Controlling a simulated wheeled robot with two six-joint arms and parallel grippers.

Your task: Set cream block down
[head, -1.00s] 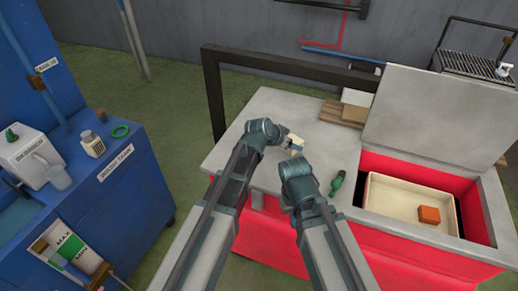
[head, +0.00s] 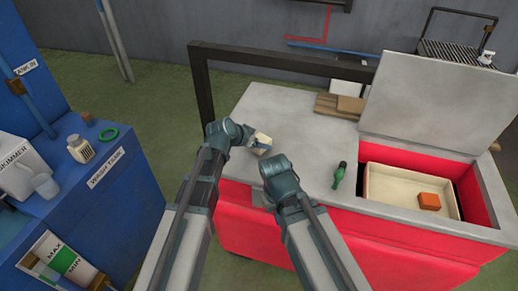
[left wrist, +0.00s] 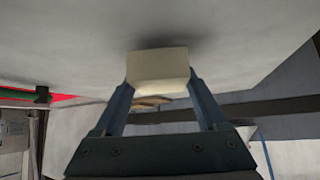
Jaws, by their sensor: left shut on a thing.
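The cream block (head: 261,139) is between the fingers of my left gripper (head: 256,141), over the left part of the grey bench top (head: 300,119). In the left wrist view the cream block (left wrist: 158,69) sits between both fingertips (left wrist: 160,82), with a dark shadow on the grey surface right beside it. The block is very near or touching that surface; I cannot tell which. My right arm (head: 281,176) reaches to the bench's front edge; its fingers are hidden, so its jaw state does not show.
A green bottle (head: 339,175) stands on the bench to the right. Wooden boards (head: 338,105) lie at the back. A dark frame (head: 200,90) stands behind the bench.

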